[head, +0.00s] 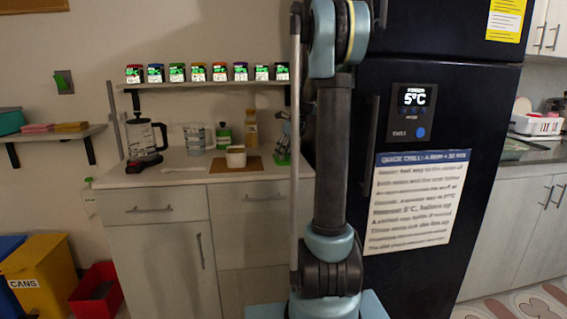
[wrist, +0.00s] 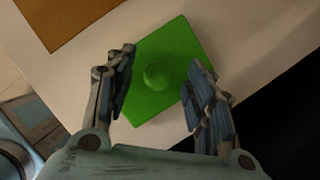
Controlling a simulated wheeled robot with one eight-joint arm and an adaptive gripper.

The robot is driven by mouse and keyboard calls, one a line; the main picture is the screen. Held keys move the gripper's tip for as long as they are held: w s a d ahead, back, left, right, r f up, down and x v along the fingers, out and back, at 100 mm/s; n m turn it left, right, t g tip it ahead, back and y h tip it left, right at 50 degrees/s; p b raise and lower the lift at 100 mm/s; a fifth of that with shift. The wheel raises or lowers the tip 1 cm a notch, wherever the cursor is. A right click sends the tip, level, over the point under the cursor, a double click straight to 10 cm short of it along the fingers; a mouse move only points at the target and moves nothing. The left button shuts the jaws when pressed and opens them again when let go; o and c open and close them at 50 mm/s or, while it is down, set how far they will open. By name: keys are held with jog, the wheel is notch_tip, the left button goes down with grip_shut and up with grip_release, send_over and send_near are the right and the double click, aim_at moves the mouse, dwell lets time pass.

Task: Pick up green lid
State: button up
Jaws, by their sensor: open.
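The green lid (wrist: 166,62) is a flat square with a round knob in its middle. In the wrist view it lies on the pale counter top, turned at an angle. My gripper (wrist: 161,88) is open, with one finger on each side of the lid's near part; I cannot tell whether they touch it. In the head view my gripper (head: 284,140) is above the right end of the counter, partly behind my arm. A bit of the green lid (head: 281,159) shows below it there.
A brown board (head: 222,166) with a white container (head: 236,156) lies left of the lid. A coffee press (head: 144,138) and jars stand farther left. A shelf (head: 210,84) of spice jars hangs above. The dark fridge (head: 440,100) stands close on the right.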

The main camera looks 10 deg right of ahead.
jog(key=shift+c, duration=0.5)
jog(key=c, duration=1.1)
jog(key=shift+o, duration=0.2)
